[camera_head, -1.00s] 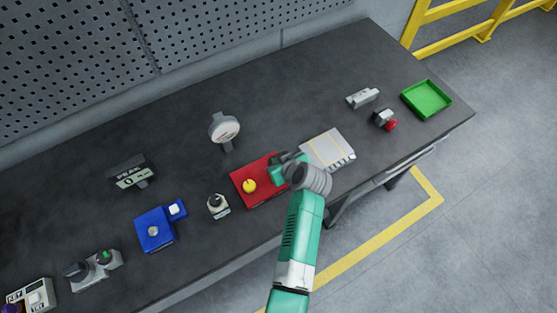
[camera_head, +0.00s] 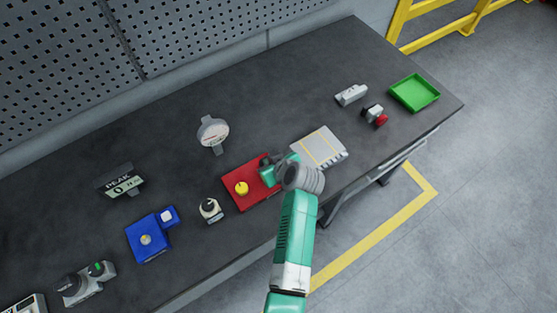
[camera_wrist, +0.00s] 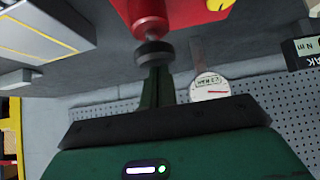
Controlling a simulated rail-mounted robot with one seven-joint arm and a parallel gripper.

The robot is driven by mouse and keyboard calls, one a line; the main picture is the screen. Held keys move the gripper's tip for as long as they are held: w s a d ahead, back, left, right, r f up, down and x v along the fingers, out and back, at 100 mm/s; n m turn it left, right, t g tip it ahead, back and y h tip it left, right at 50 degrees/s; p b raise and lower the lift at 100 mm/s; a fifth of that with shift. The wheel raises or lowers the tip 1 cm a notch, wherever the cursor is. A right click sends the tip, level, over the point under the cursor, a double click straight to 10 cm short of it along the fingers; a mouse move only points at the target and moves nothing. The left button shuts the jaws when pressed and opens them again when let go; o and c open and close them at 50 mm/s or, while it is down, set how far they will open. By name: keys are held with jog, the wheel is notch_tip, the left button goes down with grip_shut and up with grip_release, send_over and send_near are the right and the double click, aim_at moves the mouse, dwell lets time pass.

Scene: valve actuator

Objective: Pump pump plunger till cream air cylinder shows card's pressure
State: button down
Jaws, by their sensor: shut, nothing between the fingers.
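A red unit (camera_head: 232,197) with a yellow knob (camera_head: 241,188) sits on the bench. In the wrist view its red cylinder (camera_wrist: 148,12) carries a dark round head (camera_wrist: 153,50), apparently the pump plunger. My gripper (camera_wrist: 155,82) is shut and empty, its fingertips at or very near that head; contact is unclear. In the head view my wrist covers the red unit's right end. A round white gauge (camera_head: 212,133) stands behind; it also shows in the wrist view (camera_wrist: 209,87), its reading too small to read. I cannot identify the cream air cylinder or card for certain.
A grey panel (camera_head: 320,147) lies right of my wrist. A small cream block with a dark knob (camera_head: 209,210), a blue unit (camera_head: 150,240) and a PEAK display (camera_head: 121,183) stand left. A red button (camera_head: 381,119) and green tray (camera_head: 414,93) are at the right.

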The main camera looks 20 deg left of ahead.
jog(key=w+r+v, duration=0.1)
jog(key=v, duration=1)
jog(key=shift+a, duration=0.25)
jog(key=shift+s+r, duration=0.1)
jog(key=shift+s, duration=0.05)
dwell(1.2)
jog(key=w+d+r+m+t+h+p, duration=0.1)
jog(key=d+r+t+p, duration=0.15)
jog(key=r, duration=0.95)
jog(key=w+d+r+m+t+h+p, duration=0.15)
jog(key=r+t, duration=0.25)
jog(key=r, duration=0.7)
jog(key=w+d+r+m+t+p, duration=0.1)
jog(key=r+m+t+p, duration=0.15)
jog(key=r, duration=0.95)
jog(key=s+d+r+m+t+h+p, duration=0.25)
jog(key=s+r+t, duration=0.4)
jog(key=r, duration=0.85)
jog(key=s+d+r+m+t+h+p, duration=0.1)
jog(key=s+d+r+m+t+h, duration=0.2)
jog(key=s+r, duration=0.9)
notch_tip(320, 180, down, 52)
jog(key=w+b, duration=0.2)
jog(key=b, duration=5.3)
jog(key=shift+w+d+f+t+y, duration=0.2)
jog(key=shift+w+t+y, duration=0.15)
jog(key=shift+t, duration=0.1)
